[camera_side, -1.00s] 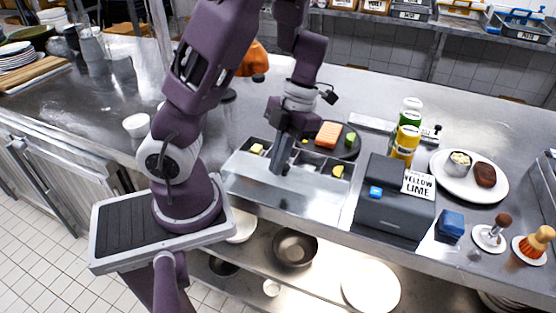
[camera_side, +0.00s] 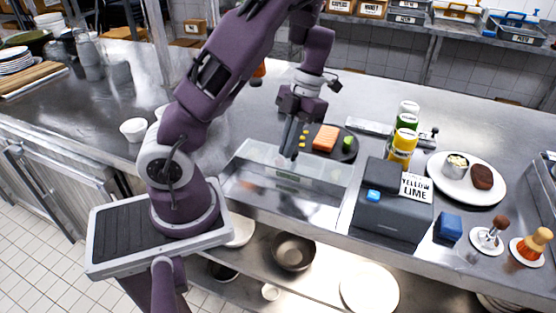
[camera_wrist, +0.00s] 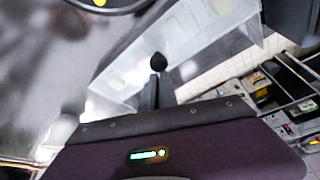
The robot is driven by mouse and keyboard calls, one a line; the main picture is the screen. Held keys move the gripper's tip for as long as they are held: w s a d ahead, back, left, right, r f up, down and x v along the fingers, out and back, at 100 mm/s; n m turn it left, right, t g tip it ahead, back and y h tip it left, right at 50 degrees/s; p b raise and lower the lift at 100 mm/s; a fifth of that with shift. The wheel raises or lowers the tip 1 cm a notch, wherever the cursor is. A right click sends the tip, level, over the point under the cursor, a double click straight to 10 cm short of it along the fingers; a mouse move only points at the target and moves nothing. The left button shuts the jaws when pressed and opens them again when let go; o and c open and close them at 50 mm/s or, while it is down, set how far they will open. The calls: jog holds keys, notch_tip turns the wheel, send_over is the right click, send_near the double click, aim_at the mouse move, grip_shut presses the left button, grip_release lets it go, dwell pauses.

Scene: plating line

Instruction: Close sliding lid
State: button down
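The topping bin (camera_side: 258,204) is set into the front of the steel counter, left of the grey machine. A clear, pale sliding lid (camera_side: 318,188) lies over its compartments, and their contents show only faintly through it. Whether the lid reaches fully to the back edge cannot be told. My gripper (camera_side: 291,156) points down at the back edge of the bin, with its fingers together and nothing seen between them. In the wrist view, the fingers (camera_wrist: 158,66) are close together over the pale bin (camera_wrist: 205,35). Contact with the lid is unclear.
A dark plate (camera_side: 346,152) with an orange slab sits just behind the bin. The grey machine (camera_side: 392,218) with a "YELLOW LIME" card stands to the right, with bottles (camera_side: 402,145) behind it. A white plate (camera_side: 470,190) is further right. The counter left of the bin is mostly clear.

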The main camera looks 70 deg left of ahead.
jog(key=s+d+r, duration=0.1)
jog(key=s+r, duration=0.1)
jog(key=s, duration=0.1)
notch_tip(320, 180, up, 10)
jog(key=r+m+t+h, duration=0.1)
jog(key=m+t, duration=0.1)
jog(key=m, duration=1)
send_over(286, 163)
jog(key=s+d, duration=0.2)
jog(key=d, duration=0.3)
jog(key=s+d+r+m+t+y, duration=0.1)
jog(key=s+d+m+t, duration=0.2)
jog(key=m, duration=1)
jog(key=s+d+r+m+t+y, duration=0.1)
jog(key=s+d+m+t, duration=0.3)
jog(key=m, duration=1)
jog(key=shift+s+d+r+m, duration=0.35)
jog(key=shift+d+r, duration=0.25)
jog(key=shift+d, duration=0.5)
